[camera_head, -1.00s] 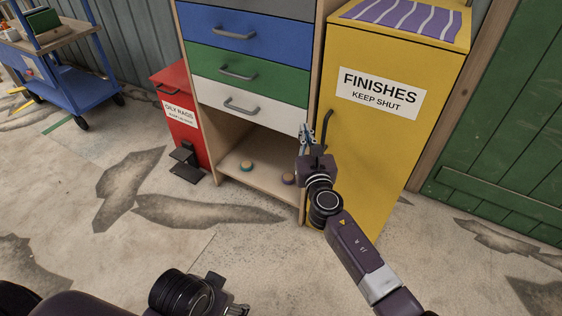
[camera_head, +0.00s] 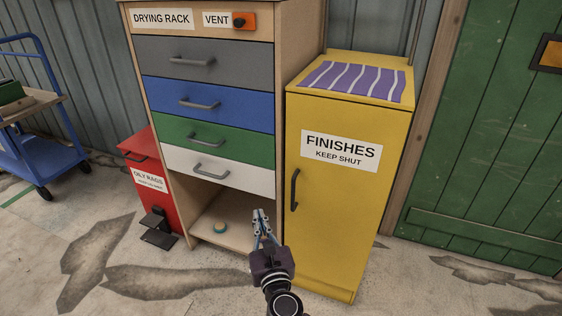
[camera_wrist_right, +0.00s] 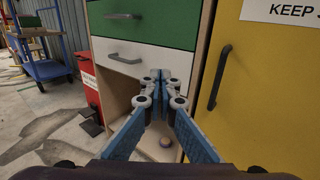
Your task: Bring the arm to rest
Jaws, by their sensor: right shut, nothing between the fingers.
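My right gripper (camera_head: 261,217) is shut and empty. In the head view it points up and away from me, in front of the open bottom shelf of the drying rack (camera_head: 266,22) and left of the yellow finishes cabinet (camera_head: 340,225). In the right wrist view the blue fingers (camera_wrist_right: 160,76) meet in front of the white drawer, apart from the yellow cabinet and its dark handle (camera_wrist_right: 219,78). My left gripper is not in view.
A red oily rags bin (camera_head: 146,193) with a black pedal stands left of the rack. A blue trolley (camera_head: 30,157) is at the far left. The floor in front is clear. The cabinet door and drawers are shut.

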